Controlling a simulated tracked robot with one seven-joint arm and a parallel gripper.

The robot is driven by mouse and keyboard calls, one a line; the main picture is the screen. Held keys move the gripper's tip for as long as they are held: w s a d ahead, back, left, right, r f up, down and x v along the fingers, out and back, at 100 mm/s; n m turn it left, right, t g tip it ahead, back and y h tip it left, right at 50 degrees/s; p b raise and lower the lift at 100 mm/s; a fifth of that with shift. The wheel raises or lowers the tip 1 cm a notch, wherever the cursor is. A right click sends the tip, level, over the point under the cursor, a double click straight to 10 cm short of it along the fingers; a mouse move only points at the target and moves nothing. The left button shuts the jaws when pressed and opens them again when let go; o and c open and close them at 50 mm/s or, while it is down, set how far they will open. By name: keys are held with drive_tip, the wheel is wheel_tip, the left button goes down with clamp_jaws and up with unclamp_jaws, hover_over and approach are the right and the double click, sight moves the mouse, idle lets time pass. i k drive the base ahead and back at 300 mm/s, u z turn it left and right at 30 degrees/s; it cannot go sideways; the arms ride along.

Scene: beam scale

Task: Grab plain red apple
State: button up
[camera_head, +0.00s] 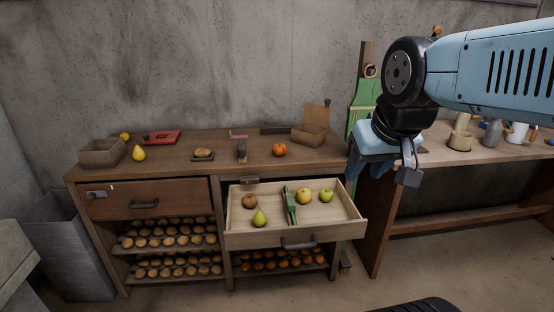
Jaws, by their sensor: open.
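A round orange-red fruit (279,150), which looks like an apple, sits on the wooden cabinet top, right of the middle. A duller brownish-red round fruit (249,201) lies in the open drawer, at its left; I cannot tell for sure which kind it is. My gripper (408,170) hangs from my blue arm at the right, in front of the second bench. It is open and holds nothing that I can see. It is well to the right of both fruits and apart from them. Part of it is hidden behind my wrist.
The open drawer (275,239) juts forward and also holds a pear (260,217), a green tool (290,205), a yellow fruit (303,196) and a green apple (326,195). A wooden box (102,152) stands far left.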

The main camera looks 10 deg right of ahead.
sight(279, 150)
drive_tip(key=k, duration=0.55)
drive_tip(key=z, duration=0.65)
drive_tip(key=i, duration=1.4)
drive_tip(key=u, duration=1.25)
drive_tip(key=k, duration=0.55)
drive_tip(key=u, duration=0.2)
drive_tip(key=i, duration=0.25)
drive_tip(key=z, duration=0.05)
